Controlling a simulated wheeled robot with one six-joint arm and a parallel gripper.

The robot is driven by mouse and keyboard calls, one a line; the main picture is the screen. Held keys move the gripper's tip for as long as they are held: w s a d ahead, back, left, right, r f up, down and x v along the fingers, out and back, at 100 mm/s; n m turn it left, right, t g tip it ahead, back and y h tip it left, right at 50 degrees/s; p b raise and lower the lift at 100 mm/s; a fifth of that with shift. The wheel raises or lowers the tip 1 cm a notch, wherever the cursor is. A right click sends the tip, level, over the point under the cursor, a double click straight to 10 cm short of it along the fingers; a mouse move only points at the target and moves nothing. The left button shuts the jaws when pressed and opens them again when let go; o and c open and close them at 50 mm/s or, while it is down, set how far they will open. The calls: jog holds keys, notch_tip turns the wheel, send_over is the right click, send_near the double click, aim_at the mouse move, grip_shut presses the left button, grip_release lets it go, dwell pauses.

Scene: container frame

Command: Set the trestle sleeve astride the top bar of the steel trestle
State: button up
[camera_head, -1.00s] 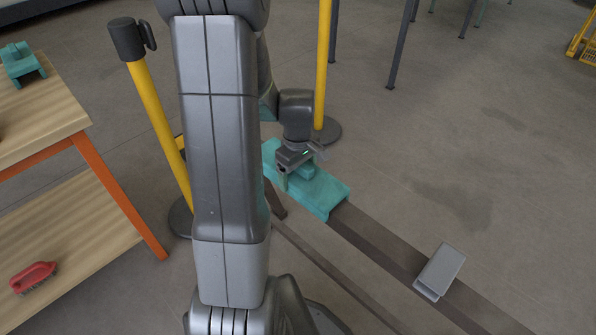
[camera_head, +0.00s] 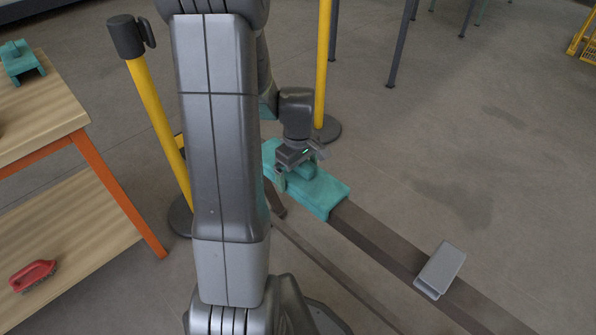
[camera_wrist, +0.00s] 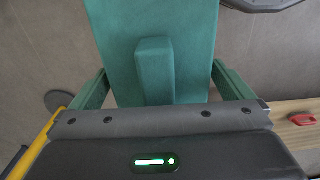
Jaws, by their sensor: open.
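A teal sleeve (camera_head: 333,199) with a raised rib sits on the dark top bar (camera_head: 375,238) of the trestle, its length along the bar. It looks level and astride the bar; its far side is hidden. My gripper (camera_head: 300,170) is just above the sleeve, pointing down. In the wrist view, the sleeve (camera_wrist: 192,50) runs straight ahead with its rib (camera_wrist: 154,70) between my spread fingers. The fingers stand apart from the rib on both sides, so my gripper is open and holds nothing.
A grey channel-shaped piece (camera_head: 440,270) sits farther along the bar. A wooden workbench (camera_head: 45,115) at left carries another teal piece (camera_head: 20,62), with a red brush (camera_head: 33,274) on its lower shelf. Yellow posts (camera_head: 160,130) stand near my arm. Floor at right is open.

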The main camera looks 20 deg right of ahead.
notch_tip(320, 180, up, 13)
jog(key=p, duration=0.3)
jog(key=shift+r, duration=0.2)
jog(key=shift+f, duration=0.1)
notch_tip(320, 180, down, 14)
jog(key=b, duration=0.3)
jog(key=shift+r, duration=0.6)
